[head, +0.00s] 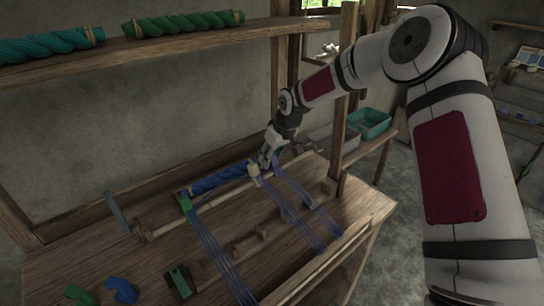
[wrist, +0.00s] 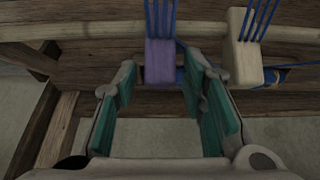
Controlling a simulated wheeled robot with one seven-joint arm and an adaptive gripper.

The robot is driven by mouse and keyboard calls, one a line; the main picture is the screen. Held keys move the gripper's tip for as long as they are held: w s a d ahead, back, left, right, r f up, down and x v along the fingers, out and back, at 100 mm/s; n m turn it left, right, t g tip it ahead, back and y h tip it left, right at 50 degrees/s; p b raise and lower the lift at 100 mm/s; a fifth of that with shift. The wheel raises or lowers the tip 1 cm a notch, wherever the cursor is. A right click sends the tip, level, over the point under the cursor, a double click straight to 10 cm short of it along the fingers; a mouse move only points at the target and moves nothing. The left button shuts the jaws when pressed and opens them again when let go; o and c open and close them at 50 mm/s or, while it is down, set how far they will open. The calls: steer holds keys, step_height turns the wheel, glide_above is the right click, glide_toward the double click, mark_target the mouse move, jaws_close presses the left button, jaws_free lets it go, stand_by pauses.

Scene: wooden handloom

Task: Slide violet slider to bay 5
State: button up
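The violet slider (wrist: 159,62) hangs on the wooden rail (wrist: 90,31) in the wrist view, with blue threads rising from its top. My gripper (wrist: 162,80) is open, its teal-padded fingers on either side of the violet slider's lower end, with a gap visible on both sides. In the head view my gripper (head: 265,160) is low over the far part of the rail (head: 220,199), and I cannot make out the violet slider there. A pale slider (wrist: 243,48) is to the right of the violet one; it shows in the head view (head: 254,173). Bay numbers are not readable.
A green slider (head: 188,208) sits farther left on the rail. A blue twisted roll (head: 215,180) lies behind the rail. Blue threads (head: 225,255) run across the table (head: 150,270). Several loose pieces, including a green-and-wood block (head: 180,281), lie at the front. A wooden post (head: 343,130) stands right of my gripper.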

jaws_close()
steer(key=w+d+b, duration=0.3)
steer(key=d, duration=0.2)
steer(key=shift+w, duration=0.2)
steer(key=shift+o, duration=1.6)
jaws_free()
